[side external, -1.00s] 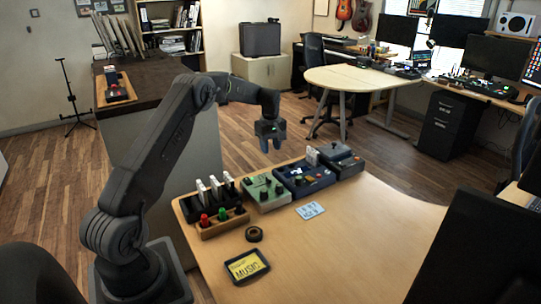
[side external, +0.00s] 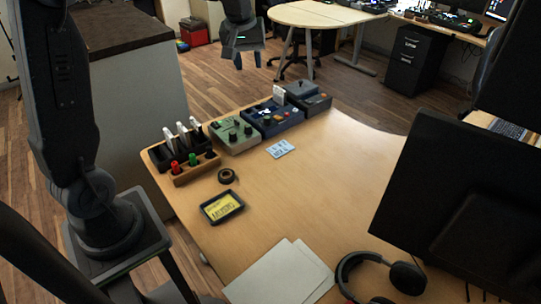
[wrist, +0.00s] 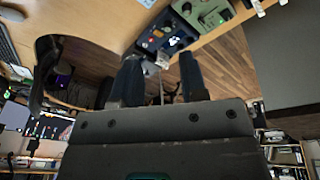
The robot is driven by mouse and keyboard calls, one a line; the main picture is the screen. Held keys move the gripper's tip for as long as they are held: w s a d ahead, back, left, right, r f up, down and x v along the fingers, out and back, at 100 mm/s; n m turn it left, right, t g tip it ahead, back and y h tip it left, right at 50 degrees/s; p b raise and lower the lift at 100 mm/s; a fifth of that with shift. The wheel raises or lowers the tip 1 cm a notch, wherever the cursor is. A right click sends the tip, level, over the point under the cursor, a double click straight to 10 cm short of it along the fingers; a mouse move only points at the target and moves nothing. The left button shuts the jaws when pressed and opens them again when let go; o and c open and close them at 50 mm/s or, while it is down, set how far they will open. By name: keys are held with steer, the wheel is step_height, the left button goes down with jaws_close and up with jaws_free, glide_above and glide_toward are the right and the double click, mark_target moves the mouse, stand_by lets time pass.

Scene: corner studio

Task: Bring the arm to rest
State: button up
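My gripper (side external: 247,62) hangs near the top of the side view, beyond the far edge of the desk (side external: 340,190) and above floor level. Its two fingers point down with a clear gap between them, and nothing is held. In the wrist view my gripper (wrist: 160,65) shows both dark fingers apart and empty. My arm rises at the left of the side view. Its upper part is cut off by the top of the frame.
A green pedal (side external: 232,136), a blue pedal (side external: 270,118) and a marker rack (side external: 195,167) line the desk's far edge. A tape roll (side external: 227,176), yellow-labelled tray (side external: 222,207), papers (side external: 280,275), headphones (side external: 405,278) and a monitor (side external: 465,200) occupy the desk. Its middle is clear.

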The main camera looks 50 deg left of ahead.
steer(key=s+d+m+t, duration=0.1)
steer(key=s+d+m, duration=0.4)
steer(key=s, duration=0.6)
steer(key=s+d+m+t, duration=0.2)
steer(key=s+d+m, duration=0.3)
steer(key=s+d, duration=0.5)
steer(key=shift+s+h, duration=0.4)
steer(key=shift+s, duration=0.35)
steer(key=shift+r, duration=0.1)
